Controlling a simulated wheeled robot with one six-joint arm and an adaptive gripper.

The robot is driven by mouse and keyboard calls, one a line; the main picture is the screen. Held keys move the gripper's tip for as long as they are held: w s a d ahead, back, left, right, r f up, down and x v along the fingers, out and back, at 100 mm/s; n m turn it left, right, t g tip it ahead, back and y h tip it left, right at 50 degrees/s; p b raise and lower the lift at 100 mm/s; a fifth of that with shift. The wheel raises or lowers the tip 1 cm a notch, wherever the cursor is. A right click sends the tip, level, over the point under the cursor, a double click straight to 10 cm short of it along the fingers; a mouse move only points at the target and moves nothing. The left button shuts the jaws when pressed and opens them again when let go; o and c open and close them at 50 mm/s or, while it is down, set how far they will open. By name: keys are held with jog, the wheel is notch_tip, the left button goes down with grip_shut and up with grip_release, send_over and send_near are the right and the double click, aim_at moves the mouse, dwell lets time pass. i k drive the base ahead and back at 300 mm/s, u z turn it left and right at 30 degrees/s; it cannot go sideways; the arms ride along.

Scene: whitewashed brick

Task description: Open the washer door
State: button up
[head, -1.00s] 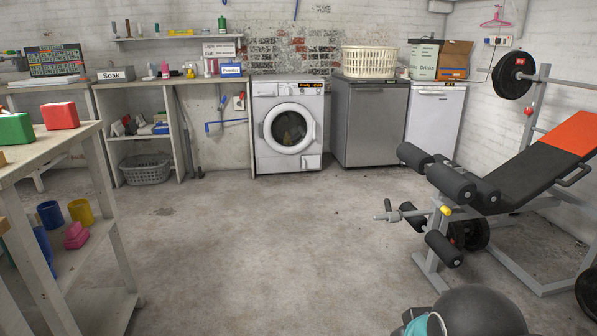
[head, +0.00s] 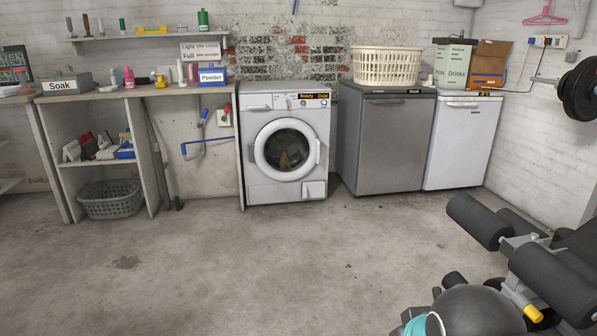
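The washer (head: 262,187) is a white front-loader standing against the back wall, a little left of the middle of the head view. Its round door (head: 287,150) has a white ring and dark glass, and it looks shut, flush with the front. A handle piece (head: 318,151) shows on the right side of the ring. Some dark laundry seems to show behind the glass. My gripper is not in view; only a dark rounded part of my arm (head: 478,311) shows at the bottom right, far from the washer.
A grey fridge (head: 388,145) stands right of the washer, with a white one (head: 461,142) beyond it. A workbench (head: 215,96) is on the left, with a basket (head: 111,203) below. A weight bench (head: 545,265) is at the right. The floor ahead is clear.

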aim_at(290, 155)
jog(key=i, duration=3.2)
jog(key=z, duration=1.7)
jog(key=i, duration=0.6)
jog(key=u, duration=2)
